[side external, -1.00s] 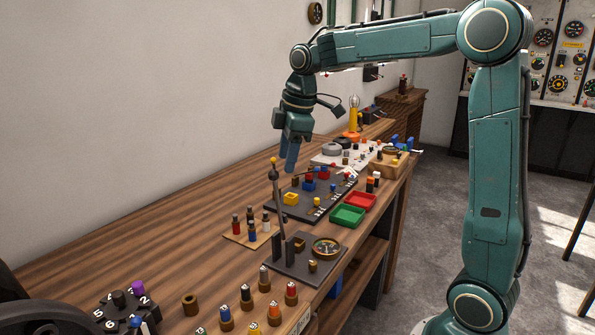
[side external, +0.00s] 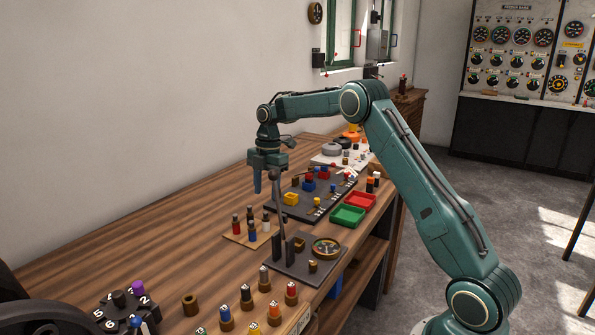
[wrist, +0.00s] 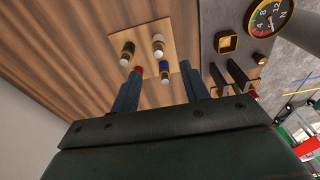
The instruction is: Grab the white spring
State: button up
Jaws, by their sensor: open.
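The white spring (side external: 266,225) appears to be the pale upright piece on the right of the small wooden board (side external: 235,237), beside red and blue ones. In the wrist view several pieces stand on the board (wrist: 178,28); a pale-topped one (wrist: 158,42) may be the white spring, but I cannot tell for sure. My gripper (side external: 257,190) is above the back of the board, pointing down. In the wrist view my gripper (wrist: 158,85) has its two blue fingers apart, with nothing held between them.
A dark plate with a dial (side external: 326,247) and upright posts stands right of the board, close to my gripper. Green (side external: 347,215) and red trays lie farther back.

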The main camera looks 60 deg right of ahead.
aim_at(265, 212)
jog(key=shift+w+d+f, duration=0.1)
jog(key=shift+w+f, duration=0.05)
jog(key=shift+f, duration=0.2)
jog(key=shift+a+f, duration=0.25)
jog(key=shift+f, duration=1.65)
jog(key=shift+a+f, duration=0.2)
jog(key=shift+f, duration=1.65)
grip_shut()
